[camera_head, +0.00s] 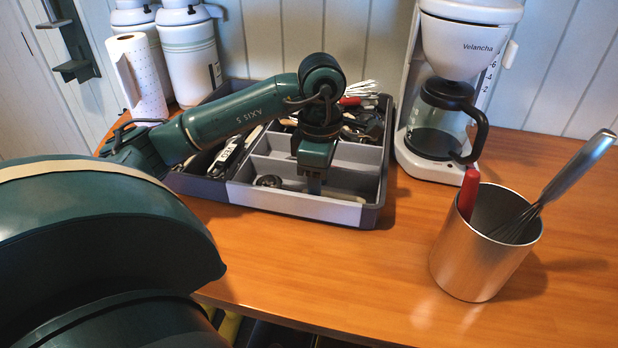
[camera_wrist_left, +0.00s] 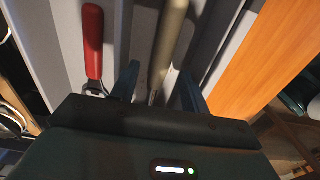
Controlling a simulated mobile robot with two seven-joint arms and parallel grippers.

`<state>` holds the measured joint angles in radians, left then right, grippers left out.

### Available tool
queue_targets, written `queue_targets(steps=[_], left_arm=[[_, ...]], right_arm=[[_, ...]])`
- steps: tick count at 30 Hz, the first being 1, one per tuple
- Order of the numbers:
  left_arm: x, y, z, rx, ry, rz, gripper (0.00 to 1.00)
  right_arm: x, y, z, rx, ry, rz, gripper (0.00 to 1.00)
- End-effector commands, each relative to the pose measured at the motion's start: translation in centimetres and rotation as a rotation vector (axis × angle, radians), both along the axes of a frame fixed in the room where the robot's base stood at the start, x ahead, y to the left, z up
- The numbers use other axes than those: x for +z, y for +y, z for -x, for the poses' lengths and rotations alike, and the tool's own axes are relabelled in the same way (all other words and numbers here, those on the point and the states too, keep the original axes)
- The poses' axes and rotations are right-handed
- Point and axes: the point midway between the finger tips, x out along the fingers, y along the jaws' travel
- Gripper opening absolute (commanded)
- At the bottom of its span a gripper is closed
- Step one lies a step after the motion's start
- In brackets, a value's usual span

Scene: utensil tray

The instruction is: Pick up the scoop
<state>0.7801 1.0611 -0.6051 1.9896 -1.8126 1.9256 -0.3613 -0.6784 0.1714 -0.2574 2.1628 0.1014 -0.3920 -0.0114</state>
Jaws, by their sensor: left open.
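My left gripper (camera_head: 314,183) points down into the front compartments of the utensil tray (camera_head: 300,205). In the left wrist view its two fingers (camera_wrist_left: 158,88) are open, one on each side of a long beige handle (camera_wrist_left: 172,38). I cannot tell whether they touch it. The handle's working end is hidden by the gripper, so I cannot tell for sure that this is the scoop. A red-handled utensil (camera_wrist_left: 93,42) lies in the compartment to its left. My right gripper is not in view.
A coffee maker (camera_head: 463,48) stands behind and right of the tray. A metal cup (camera_head: 480,262) with a whisk (camera_head: 575,175) and a red-handled tool stands at the right. A paper roll (camera_head: 140,75) and white canisters (camera_head: 190,50) stand at the back left. The front middle counter is clear.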

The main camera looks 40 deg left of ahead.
Motion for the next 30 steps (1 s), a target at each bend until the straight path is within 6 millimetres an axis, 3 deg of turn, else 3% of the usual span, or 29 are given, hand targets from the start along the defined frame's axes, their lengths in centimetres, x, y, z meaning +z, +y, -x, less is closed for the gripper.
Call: queue_targets(steps=[3,11,27,30], left_arm=[[-1.07,0.05,0.03,0.001,0.000,-0.001,0.46],[-1.21,0.07,0.00,0.001,0.000,-0.001,0.45],[-1.17,0.06,-0.01,0.001,-0.002,-0.001,0.01],[-1.15,0.07,-0.02,0.001,-0.002,-0.001,0.00]], right_arm=[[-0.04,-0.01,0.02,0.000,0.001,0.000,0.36],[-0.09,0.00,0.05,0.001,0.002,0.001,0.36],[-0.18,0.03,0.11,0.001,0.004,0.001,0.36],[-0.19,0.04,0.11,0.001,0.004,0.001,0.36]])
